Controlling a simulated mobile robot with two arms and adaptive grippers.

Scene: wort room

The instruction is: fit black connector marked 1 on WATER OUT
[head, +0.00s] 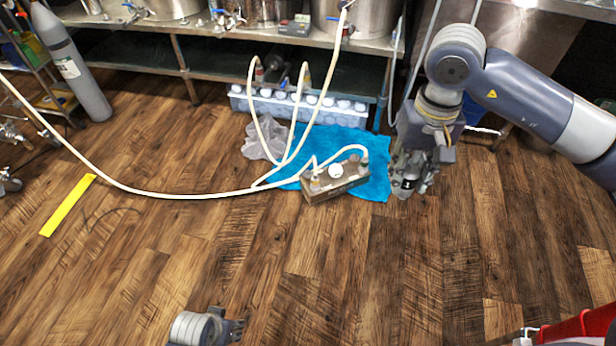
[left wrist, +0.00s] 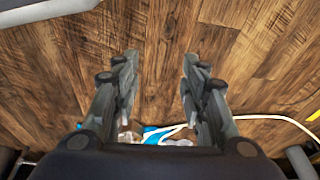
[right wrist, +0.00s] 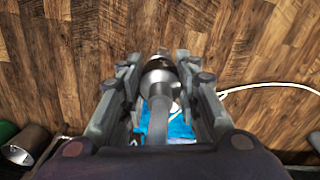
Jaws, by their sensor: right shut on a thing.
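My right gripper (head: 408,172) is shut on the black connector (head: 407,184), in the air to the right of the blue cloth. In the right wrist view the connector (right wrist: 160,78) sits between the fingers, with a silvery collar and a grey stem towards me. I cannot read its mark. A grey-brown block (head: 338,185) lies on the cloth, with a white round part on top and a fitting with a pale hose near each end. No WATER OUT label is readable. My left gripper (head: 238,328) is low in the head view; the left wrist view shows it open and empty (left wrist: 160,60).
A blue cloth (head: 376,185) and a crumpled grey cloth (head: 262,140) lie on the wooden floor. Pale hoses (head: 150,192) run across the floor and up to the steel bench (head: 220,32). A crate of white-capped bottles (head: 300,108) stands behind. The front floor is clear.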

